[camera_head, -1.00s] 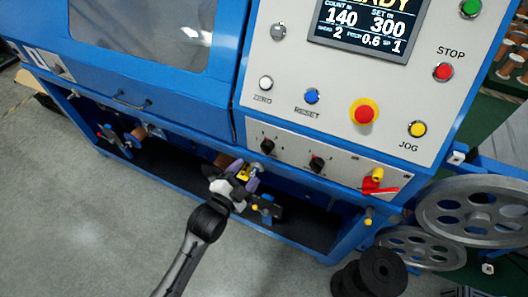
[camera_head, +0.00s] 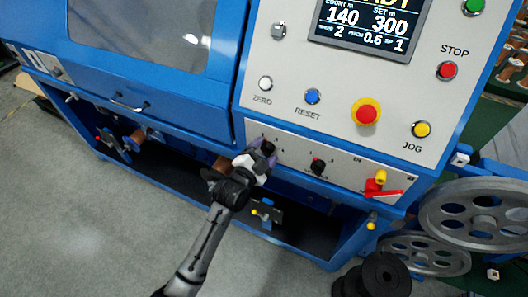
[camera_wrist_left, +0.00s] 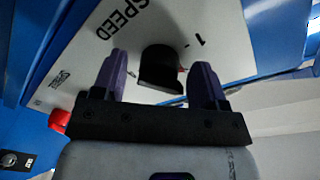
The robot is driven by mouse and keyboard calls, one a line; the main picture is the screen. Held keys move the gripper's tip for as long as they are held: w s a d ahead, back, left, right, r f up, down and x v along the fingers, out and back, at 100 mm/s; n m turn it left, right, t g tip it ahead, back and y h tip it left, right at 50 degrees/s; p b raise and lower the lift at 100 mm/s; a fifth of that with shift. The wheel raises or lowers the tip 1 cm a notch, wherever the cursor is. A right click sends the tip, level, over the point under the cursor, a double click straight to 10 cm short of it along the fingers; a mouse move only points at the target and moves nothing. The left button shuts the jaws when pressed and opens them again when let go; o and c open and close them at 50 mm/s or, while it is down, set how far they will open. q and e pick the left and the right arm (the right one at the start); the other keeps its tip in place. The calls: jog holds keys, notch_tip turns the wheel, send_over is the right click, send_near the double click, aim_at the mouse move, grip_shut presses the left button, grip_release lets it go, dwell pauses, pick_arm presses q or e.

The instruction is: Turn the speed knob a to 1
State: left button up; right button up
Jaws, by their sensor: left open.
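The speed knob (camera_head: 268,147) is the left black knob on the lower panel strip, partly hidden by my left gripper in the head view. In the left wrist view the black knob (camera_wrist_left: 159,67) stands between the two purple fingers, with SPEED and a 1 printed on the panel beside it. My left gripper (camera_head: 260,154) is open around the knob; a gap shows on each side, and the fingertips appear close to the panel. Which mark the knob points to is unclear. My right gripper is not in view.
Buttons and a display (camera_head: 372,28) are above. Large grey pulleys (camera_head: 478,212) stand at right.

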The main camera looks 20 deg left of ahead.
pick_arm(q)
jog(key=c, duration=0.8)
jog(key=shift+o, duration=0.2)
jog(key=n+p, duration=0.2)
jog(key=p, duration=0.1)
jog(key=shift+n, duration=0.4)
jog(key=n+p, duration=0.2)
jog(key=shift+f+n, duration=0.1)
jog(key=shift+n, duration=0.3)
jog(key=n+p, duration=0.2)
jog(key=n, duration=0.1)
jog(key=shift+d+f+n+t, duration=0.1)
jog(key=shift+n+t, duration=0.2)
jog(key=shift+t, duration=0.1)
jog(key=shift+n+y+p, duration=0.4)
jog(key=shift+n+p, duration=0.4)
jog(key=shift+n, duration=0.8)
